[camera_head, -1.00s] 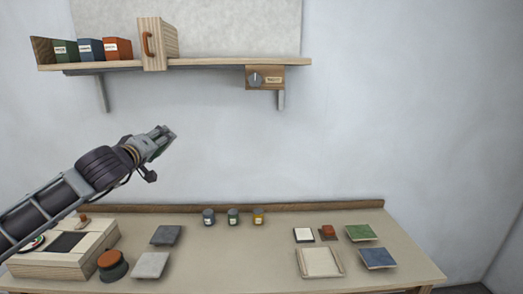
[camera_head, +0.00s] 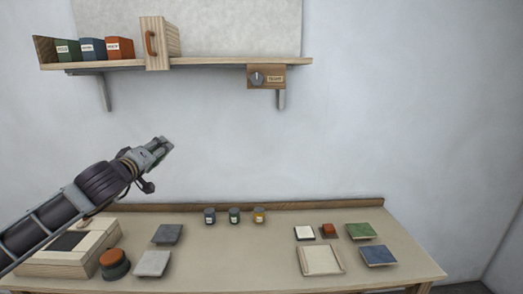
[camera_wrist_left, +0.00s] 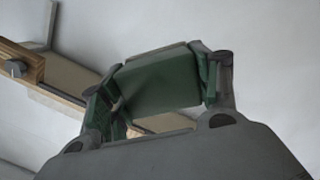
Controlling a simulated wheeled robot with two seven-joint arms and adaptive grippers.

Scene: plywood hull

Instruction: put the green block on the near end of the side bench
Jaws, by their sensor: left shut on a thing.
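My left gripper (camera_head: 163,146) is raised in front of the wall, above the left part of the bench in view and below the shelf. In the left wrist view the gripper (camera_wrist_left: 160,88) is shut on the green block (camera_wrist_left: 160,80), with one finger on each side of it. The block is dark green and box-shaped. In the head view the block is barely discernible at the fingertips. No bench that I can identify as the side bench is in view. My right gripper is not in view.
The bench (camera_head: 215,277) holds a wooden box (camera_head: 60,262), a round orange-topped button (camera_head: 113,262), several flat coloured pads, small jars (camera_head: 234,216) and a shallow tray (camera_head: 301,262). The wall shelf (camera_head: 220,63) carries coloured boxes and a handled wooden piece (camera_head: 158,42). The bench's middle is clear.

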